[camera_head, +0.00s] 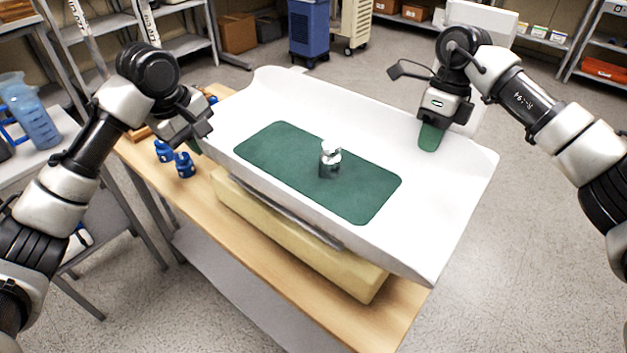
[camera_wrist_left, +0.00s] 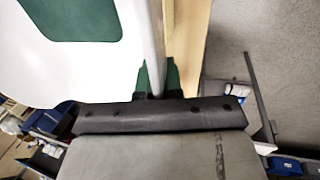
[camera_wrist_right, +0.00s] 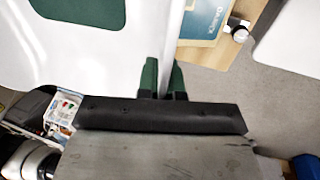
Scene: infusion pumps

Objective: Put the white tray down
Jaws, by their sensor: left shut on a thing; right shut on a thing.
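The white tray (camera_head: 452,210) is a large curved pan with a green mat (camera_head: 270,153) in it. A shiny metal weight (camera_head: 329,160) stands upright on the mat. The tray is above a cream block-shaped base (camera_head: 300,243) on the wooden table; I cannot tell whether they touch. My left gripper (camera_head: 197,138) is shut on the tray's left rim, and the rim shows between its green fingers in the left wrist view (camera_wrist_left: 157,78). My right gripper (camera_head: 432,128) is shut on the far right rim, also seen in the right wrist view (camera_wrist_right: 161,80).
The wooden table (camera_head: 285,295) carries the base, with blue fittings (camera_head: 184,165) at its left. A side table at left holds a blue jug (camera_head: 35,122). A blue cart (camera_head: 309,35) and shelves stand behind. Open floor lies at the right.

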